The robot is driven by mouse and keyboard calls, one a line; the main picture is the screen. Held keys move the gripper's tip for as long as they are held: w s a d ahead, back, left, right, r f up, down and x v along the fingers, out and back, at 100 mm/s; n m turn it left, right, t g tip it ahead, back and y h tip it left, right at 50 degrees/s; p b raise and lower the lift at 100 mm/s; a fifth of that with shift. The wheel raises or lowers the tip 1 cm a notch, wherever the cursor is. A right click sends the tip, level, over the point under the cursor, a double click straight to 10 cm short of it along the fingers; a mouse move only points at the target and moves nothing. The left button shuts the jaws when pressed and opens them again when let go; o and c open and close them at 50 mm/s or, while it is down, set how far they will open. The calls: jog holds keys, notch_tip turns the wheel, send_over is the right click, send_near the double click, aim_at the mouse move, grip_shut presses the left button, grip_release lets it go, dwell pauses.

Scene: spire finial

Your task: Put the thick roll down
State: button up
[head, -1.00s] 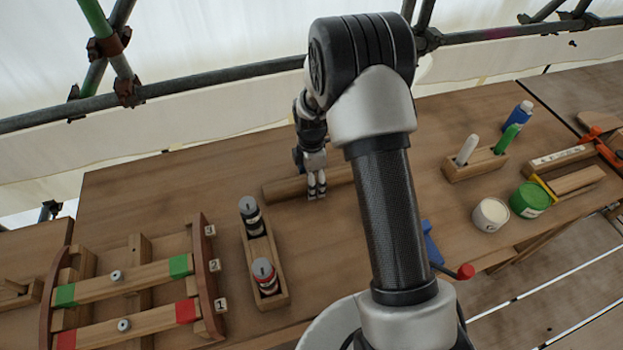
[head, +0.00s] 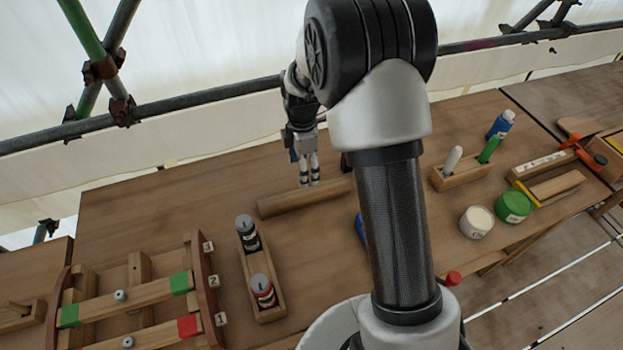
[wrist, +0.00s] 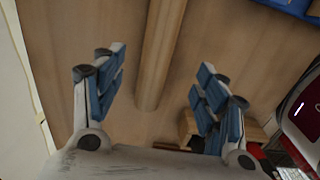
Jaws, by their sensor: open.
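The thick roll (head: 285,202) is a long brown wooden-coloured cylinder. It lies on its side on the bench, behind the two-can holder; my arm hides what lies beyond its right end. In the wrist view the roll (wrist: 163,50) runs up between my fingers, with its near end short of my palm. My gripper (head: 309,183) is open and empty just above the roll. In the wrist view its blue-padded fingers (wrist: 160,92) stand wide apart, with bare bench on both sides of the roll.
A wooden holder (head: 249,280) with a black-banded can (head: 247,234) and a red-banded can (head: 262,291) stands in front. A slatted frame (head: 201,262) is at left. A scaffold pipe (head: 215,97) crosses behind. Bench left of the roll is clear.

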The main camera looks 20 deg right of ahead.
jog(key=s+a+r+m+t, duration=0.1)
jog(key=s+r+m, duration=0.4)
jog(key=r, duration=0.4)
jog(key=s+a+r+m+t, duration=0.1)
jog(key=s+r+m, duration=0.2)
jog(key=s+r, duration=0.5)
jog(key=s+a+r+m+t, duration=0.1)
jog(key=s+r+m, duration=0.3)
jog(key=s+m, duration=0.5)
jog(key=s+t, duration=0.1)
jog(key=s, duration=0.5)
jog(key=shift+s+a+r+m+t, duration=0.2)
jog(key=shift+s+r+m+t, duration=0.1)
jog(key=shift+r+m, duration=0.1)
jog(key=shift+o, duration=0.5)
